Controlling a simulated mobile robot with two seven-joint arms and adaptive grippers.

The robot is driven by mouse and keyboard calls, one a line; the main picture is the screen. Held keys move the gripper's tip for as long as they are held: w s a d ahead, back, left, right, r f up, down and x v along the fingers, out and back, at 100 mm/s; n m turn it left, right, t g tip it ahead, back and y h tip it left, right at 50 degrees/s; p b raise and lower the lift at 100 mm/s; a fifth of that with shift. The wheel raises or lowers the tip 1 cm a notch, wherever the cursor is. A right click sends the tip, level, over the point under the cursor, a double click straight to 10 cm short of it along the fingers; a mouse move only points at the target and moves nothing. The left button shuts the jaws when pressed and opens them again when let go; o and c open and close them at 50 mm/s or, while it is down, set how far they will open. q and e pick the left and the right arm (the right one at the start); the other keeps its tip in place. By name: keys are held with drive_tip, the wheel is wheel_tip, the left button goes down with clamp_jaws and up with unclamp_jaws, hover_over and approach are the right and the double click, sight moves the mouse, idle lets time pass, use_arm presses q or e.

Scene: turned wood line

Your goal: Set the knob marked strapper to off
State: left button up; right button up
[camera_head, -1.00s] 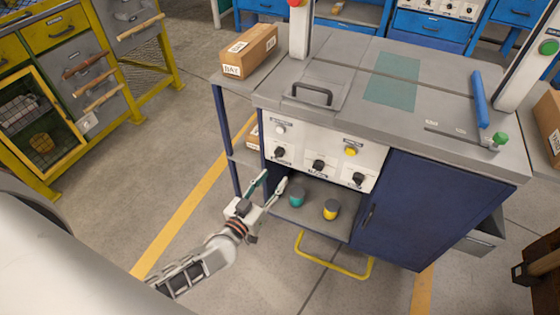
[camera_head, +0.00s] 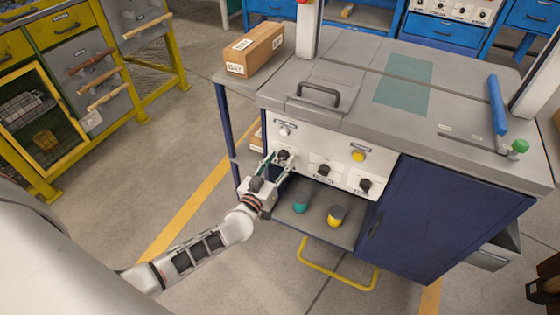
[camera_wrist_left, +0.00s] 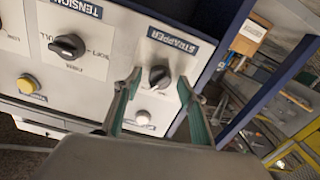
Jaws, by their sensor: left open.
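The strapper knob (camera_wrist_left: 160,76) is a round black knob on a pale panel, beside a blue label reading STRAPPER (camera_wrist_left: 174,42) that appears upside down in the left wrist view. In the head view the knob (camera_head: 283,155) is the leftmost of three on the bench front. My left gripper (camera_head: 275,162) is open in front of it. In the left wrist view the green fingers (camera_wrist_left: 159,88) stand either side of the knob with gaps; contact cannot be told. The knob's setting is too small to read. My right gripper is not in view.
A white button (camera_wrist_left: 143,118) is near the strapper knob. The tension knob (camera_wrist_left: 68,46) and a yellow button (camera_head: 358,155) share the panel. A shelf below holds a teal-topped object (camera_head: 301,202) and a yellow one (camera_head: 337,215). A blue cabinet door (camera_head: 430,215) is to the right.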

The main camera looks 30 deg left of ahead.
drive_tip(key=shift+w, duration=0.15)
use_arm(q)
drive_tip(key=c, duration=1.1)
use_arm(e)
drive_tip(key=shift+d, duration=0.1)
use_arm(q)
drive_tip(key=shift+r, duration=0.1)
drive_tip(key=shift+n, duration=0.7)
drive_tip(key=n, duration=0.7)
drive_tip(key=shift+n, duration=1.7)
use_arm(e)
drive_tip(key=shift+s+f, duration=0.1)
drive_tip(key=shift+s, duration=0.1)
